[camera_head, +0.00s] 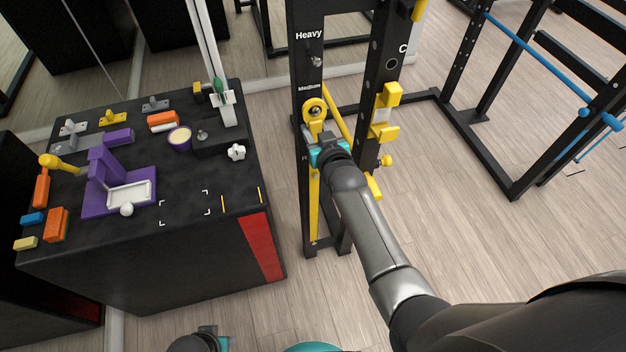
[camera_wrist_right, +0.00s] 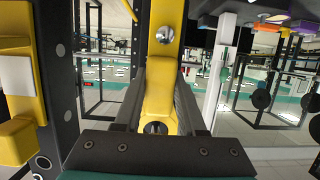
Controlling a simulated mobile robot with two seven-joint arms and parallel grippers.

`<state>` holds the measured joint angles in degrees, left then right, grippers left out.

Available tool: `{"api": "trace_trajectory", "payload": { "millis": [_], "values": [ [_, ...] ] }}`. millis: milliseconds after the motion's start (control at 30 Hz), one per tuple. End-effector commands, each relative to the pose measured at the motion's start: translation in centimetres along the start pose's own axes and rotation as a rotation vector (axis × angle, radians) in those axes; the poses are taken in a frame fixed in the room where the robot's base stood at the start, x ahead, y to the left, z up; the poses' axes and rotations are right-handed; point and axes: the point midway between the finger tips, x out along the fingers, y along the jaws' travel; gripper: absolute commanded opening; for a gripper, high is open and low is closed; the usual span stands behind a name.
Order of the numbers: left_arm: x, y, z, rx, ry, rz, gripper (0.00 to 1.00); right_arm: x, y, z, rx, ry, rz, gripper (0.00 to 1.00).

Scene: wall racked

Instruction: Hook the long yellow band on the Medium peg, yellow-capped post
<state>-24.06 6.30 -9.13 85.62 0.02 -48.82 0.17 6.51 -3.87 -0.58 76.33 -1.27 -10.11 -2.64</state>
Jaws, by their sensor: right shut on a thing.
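The long yellow band (camera_head: 314,215) hangs down the front of the dark rack post (camera_head: 304,72). Its yellow upper end (camera_head: 314,104) is level with the spot just below the "Medium" label, with a round dark centre. Whether it is around the peg or only in front of it, I cannot tell. My right gripper (camera_head: 322,143) is just below that end, shut on the band. In the right wrist view the yellow band (camera_wrist_right: 160,90) runs up between the dark fingers, with a silver knob (camera_wrist_right: 164,35) above. My left gripper (camera_head: 212,341) is only partly visible at the bottom edge.
A "Heavy" peg (camera_head: 316,62) sticks out higher on the same post. A second post (camera_head: 372,90) with yellow fittings (camera_head: 386,112) stands close on the right. A black table (camera_head: 190,260) with tools and blocks is at left.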

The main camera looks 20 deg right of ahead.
Motion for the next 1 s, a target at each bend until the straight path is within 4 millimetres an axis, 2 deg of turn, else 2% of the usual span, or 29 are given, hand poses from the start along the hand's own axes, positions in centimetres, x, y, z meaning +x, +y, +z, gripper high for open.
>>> {"api": "trace_trajectory", "payload": {
  "millis": [33,67,367,733,867,1000],
  "values": [
    [0.0,0.0,0.0,0.000,0.000,0.000,0.50,0.0,0.0,-0.2,0.000,0.005,0.000,0.00],
    [0.0,0.0,0.0,0.000,0.000,0.000,0.50,0.0,0.0,-0.2,0.000,0.005,0.000,0.41],
    [0.0,0.0,0.0,0.000,0.000,0.000,0.50,0.0,0.0,-0.1,0.000,0.002,0.000,0.74],
    [-0.1,0.0,0.0,0.000,0.000,0.000,0.50,-0.5,0.0,0.0,0.000,-0.001,0.000,0.74],
    [-0.5,0.0,-0.1,0.000,0.000,0.000,0.50,-1.8,0.0,0.0,0.000,-0.002,0.000,0.74],
    [-1.0,0.0,-0.2,0.000,0.000,0.000,0.50,-3.9,0.0,0.0,0.000,-0.002,0.000,0.74]
  ]
}}
